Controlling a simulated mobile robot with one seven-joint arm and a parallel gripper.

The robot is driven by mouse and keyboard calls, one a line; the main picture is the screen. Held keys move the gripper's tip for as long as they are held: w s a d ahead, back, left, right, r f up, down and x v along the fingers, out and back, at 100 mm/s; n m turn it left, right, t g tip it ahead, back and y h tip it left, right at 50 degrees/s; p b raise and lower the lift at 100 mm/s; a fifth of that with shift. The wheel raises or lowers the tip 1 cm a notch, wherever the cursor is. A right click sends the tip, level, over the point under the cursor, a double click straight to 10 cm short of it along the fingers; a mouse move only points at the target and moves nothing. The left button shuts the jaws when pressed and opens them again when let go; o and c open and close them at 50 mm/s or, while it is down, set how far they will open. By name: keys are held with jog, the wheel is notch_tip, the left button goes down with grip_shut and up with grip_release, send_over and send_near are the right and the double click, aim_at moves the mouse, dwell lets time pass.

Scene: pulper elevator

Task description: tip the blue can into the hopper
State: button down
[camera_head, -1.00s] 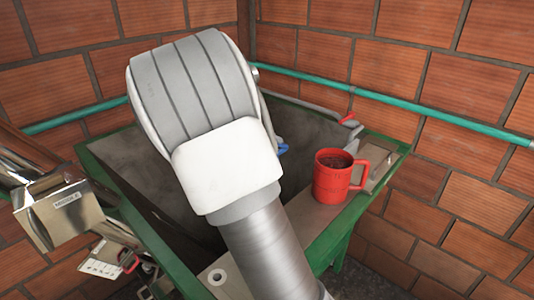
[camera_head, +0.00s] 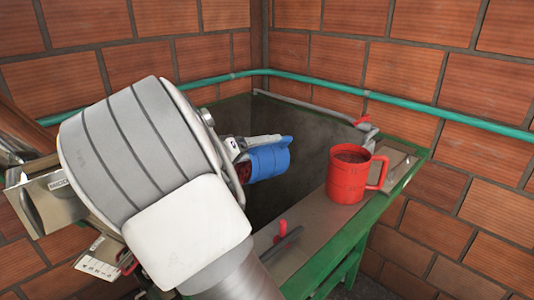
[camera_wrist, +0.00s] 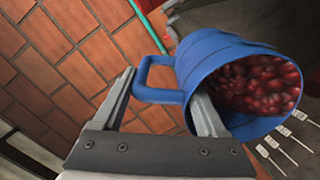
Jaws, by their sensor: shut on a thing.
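The blue can (camera_head: 268,158) is held on its side over the dark inside of the green-rimmed hopper (camera_head: 350,228). My gripper (camera_head: 235,145) is shut on it, partly hidden behind my arm in the head view. In the wrist view the can (camera_wrist: 205,65) is tilted, its open mouth toward the camera and full of red berries. My gripper's fingers (camera_wrist: 165,100) are around the can's handle side; the exact contact is hard to see. No berries are visibly falling.
A red can (camera_head: 347,185) with dark contents stands upright on the hopper's right ledge. A red-handled valve (camera_head: 283,233) is on the near ledge. A green pipe (camera_head: 320,82) runs along the brick walls. Metal machinery (camera_head: 60,195) stands at the left.

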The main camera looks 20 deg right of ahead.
jog(key=shift+s+a+f+t+h+b, duration=0.25)
jog(key=shift+a+h+b, duration=0.4)
jog(key=shift+b, duration=0.75)
jog(key=shift+s+a+f+t+h+b, duration=0.15)
jog(key=shift+a+f+t+h+b, duration=0.35)
jog(key=shift+b, duration=0.85)
jog(key=shift+s+a+f+t+h+b, duration=0.1)
jog(key=shift+s+a+f+h+b, duration=0.1)
jog(key=shift+a+h+b, duration=0.9)
jog(key=a+b, duration=0.1)
jog(key=b, duration=0.1)
jog(key=s+a+h+b, duration=0.1)
jog(key=b, duration=0.1)
jog(key=shift+f+t+h, duration=0.15)
jog(key=shift+t+h, duration=0.1)
jog(key=shift+t, duration=0.1)
jog(key=shift+s+a+h+b, duration=0.2)
jog(key=shift+a+h+b, duration=0.6)
jog(key=shift+h, duration=0.1)
jog(key=shift+r, duration=0.2)
